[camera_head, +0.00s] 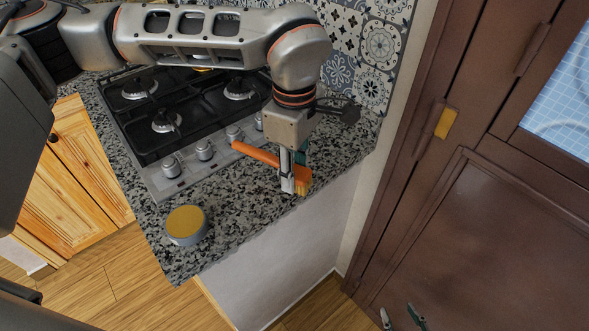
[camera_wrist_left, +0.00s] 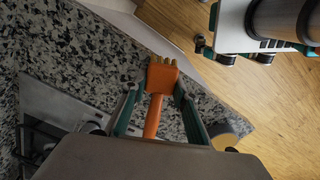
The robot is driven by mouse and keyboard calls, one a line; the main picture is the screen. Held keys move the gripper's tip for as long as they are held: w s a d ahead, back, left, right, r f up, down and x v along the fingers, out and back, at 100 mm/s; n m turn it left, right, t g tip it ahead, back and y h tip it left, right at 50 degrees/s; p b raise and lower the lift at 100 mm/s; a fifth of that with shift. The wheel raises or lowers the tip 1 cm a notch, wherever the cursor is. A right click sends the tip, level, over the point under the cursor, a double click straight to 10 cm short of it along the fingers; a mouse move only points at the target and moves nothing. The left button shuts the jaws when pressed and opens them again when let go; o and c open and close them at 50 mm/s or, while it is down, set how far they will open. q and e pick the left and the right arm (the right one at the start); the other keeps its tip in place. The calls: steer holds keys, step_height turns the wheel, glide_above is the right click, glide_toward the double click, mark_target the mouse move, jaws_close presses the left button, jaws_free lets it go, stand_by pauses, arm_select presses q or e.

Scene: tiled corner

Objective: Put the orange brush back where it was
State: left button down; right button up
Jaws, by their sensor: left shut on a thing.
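The orange brush (camera_head: 256,154) has a long handle pointing left toward the stove and a head with tan bristles at its right end. My left gripper (camera_head: 293,183) is shut on the brush, near the front right edge of the speckled countertop (camera_head: 232,207). The left wrist view shows the brush (camera_wrist_left: 158,88) between the two fingers, bristles toward the counter edge. I cannot tell whether the brush touches the counter. My right gripper (camera_head: 402,318) shows only its fingertips at the bottom of the head view; they are apart, with nothing visible between them.
A round grey tin with a yellow top (camera_head: 187,222) stands near the counter's front corner. A black gas stove (camera_head: 190,115) with several knobs lies behind. A patterned tile wall (camera_head: 365,50) and a brown door (camera_head: 480,220) are at the right. Countertop between tin and brush is clear.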

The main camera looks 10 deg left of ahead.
arm_select(q)
steer(key=shift+f, duration=0.6)
steer(key=c, duration=1.5)
jaws_free()
step_height(320, 180, up, 12)
steer(key=shift+r, duration=0.1)
